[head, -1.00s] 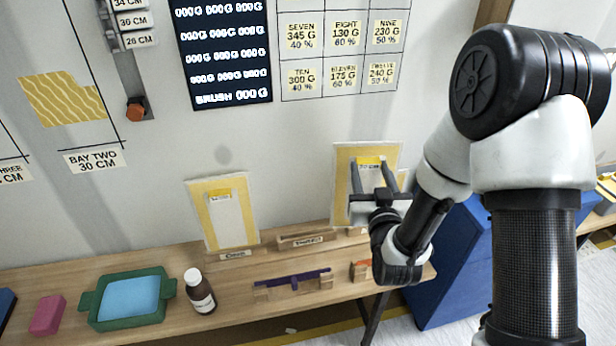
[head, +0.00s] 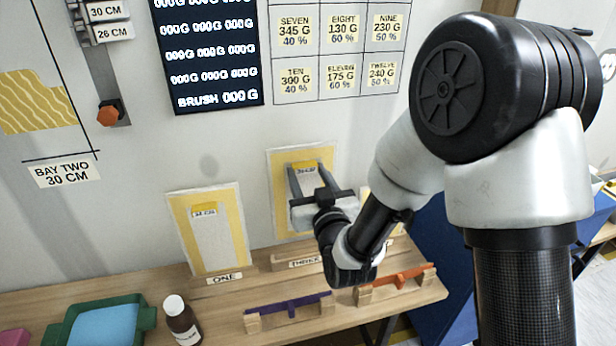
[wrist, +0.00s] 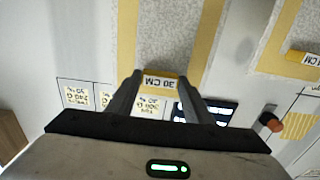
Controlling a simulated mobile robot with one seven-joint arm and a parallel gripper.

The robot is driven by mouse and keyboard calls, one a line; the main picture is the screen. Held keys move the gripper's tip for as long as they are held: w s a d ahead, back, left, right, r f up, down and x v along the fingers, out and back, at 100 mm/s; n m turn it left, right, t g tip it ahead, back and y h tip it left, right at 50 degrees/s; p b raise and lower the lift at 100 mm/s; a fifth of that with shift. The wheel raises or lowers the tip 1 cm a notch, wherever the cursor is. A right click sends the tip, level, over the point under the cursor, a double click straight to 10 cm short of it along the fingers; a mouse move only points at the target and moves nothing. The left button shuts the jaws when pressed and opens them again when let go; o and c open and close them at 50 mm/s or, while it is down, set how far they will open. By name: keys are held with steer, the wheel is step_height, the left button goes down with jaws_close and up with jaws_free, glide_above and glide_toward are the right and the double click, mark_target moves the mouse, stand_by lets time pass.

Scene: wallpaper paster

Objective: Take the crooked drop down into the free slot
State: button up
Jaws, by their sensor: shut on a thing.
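The held drop (head: 283,215) is a pale sheet with yellow side bands and a yellow 30 CM tab (wrist: 158,82). My gripper (head: 308,168) is shut on it at the tab, near its top edge. The drop looks nearly upright in front of the wall, with its lower edge just above or behind a wooden slot block labelled THREE (head: 302,263). I cannot tell whether it touches the block. My wrist hides its lower right part. Another drop (head: 183,225) stands behind the label ONE (head: 224,279); it also shows in the wrist view (wrist: 262,68).
On the wooden bench (head: 225,305), a purple bar (head: 288,305) and an orange bar (head: 402,276) rest on wooden holders. A brown bottle (head: 182,325) and a green tray (head: 70,335) with blue contents stand at the left. A blue cabinet (head: 432,245) is at the right.

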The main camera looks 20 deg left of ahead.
steer(key=shift+f, duration=0.15)
step_height(320, 180, down, 6)
steer(key=b, duration=0.6)
steer(key=shift+r, duration=0.2)
steer(key=shift+f, duration=2.15)
steer(key=shift+f, duration=0.35)
steer(key=shift+f, duration=0.45)
steer(key=o, duration=1.2)
